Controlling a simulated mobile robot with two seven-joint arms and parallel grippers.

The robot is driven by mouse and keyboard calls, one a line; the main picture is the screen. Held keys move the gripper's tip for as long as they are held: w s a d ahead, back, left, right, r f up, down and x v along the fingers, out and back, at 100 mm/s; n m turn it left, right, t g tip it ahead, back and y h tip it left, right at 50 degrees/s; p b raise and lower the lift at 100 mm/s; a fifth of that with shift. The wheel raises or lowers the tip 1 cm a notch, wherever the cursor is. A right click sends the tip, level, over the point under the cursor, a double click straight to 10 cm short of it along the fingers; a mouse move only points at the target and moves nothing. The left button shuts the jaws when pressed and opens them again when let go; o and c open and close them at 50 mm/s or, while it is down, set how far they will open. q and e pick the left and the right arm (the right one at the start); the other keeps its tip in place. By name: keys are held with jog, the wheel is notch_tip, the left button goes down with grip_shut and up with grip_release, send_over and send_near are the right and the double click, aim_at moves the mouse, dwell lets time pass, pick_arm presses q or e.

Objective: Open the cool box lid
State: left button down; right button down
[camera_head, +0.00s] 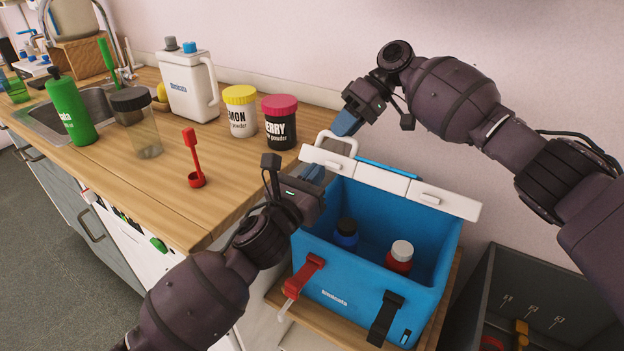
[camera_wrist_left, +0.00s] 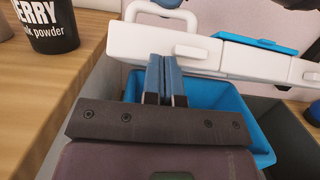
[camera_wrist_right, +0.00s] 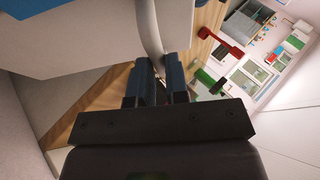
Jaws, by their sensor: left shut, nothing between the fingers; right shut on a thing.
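The blue cool box (camera_head: 345,285) stands on a low wooden shelf to the right of the counter. Its white lid (camera_head: 428,194) is raised at the back, and the inside shows from above. A dark bottle with a blue cap (camera_head: 346,233) and a red bottle with a white cap (camera_head: 399,258) stand inside. My right gripper (camera_head: 346,124) is shut on the white lid handle (camera_head: 345,138); the handle also shows between its fingers in the right wrist view (camera_wrist_right: 150,32). My left gripper (camera_head: 312,174) is shut and empty at the box's left rim, in front of the lid (camera_wrist_left: 193,52).
The wooden counter (camera_head: 160,200) lies left of the box. It holds a cherry tub (camera_head: 280,122), a lemon tub (camera_head: 240,112), a red stand (camera_head: 195,160), a jug (camera_head: 188,88) and a green bottle (camera_head: 70,112). A grey bin (camera_head: 540,270) stands at right, near the wall.

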jog(key=shift+s+a+f, duration=0.1)
jog(key=shift+s+f, duration=0.1)
jog(key=shift+f, duration=0.4)
jog(key=c, duration=1.5)
grip_release()
jog(key=o, duration=0.4)
jog(key=shift+w+r, duration=0.1)
jog(key=shift+r, duration=0.15)
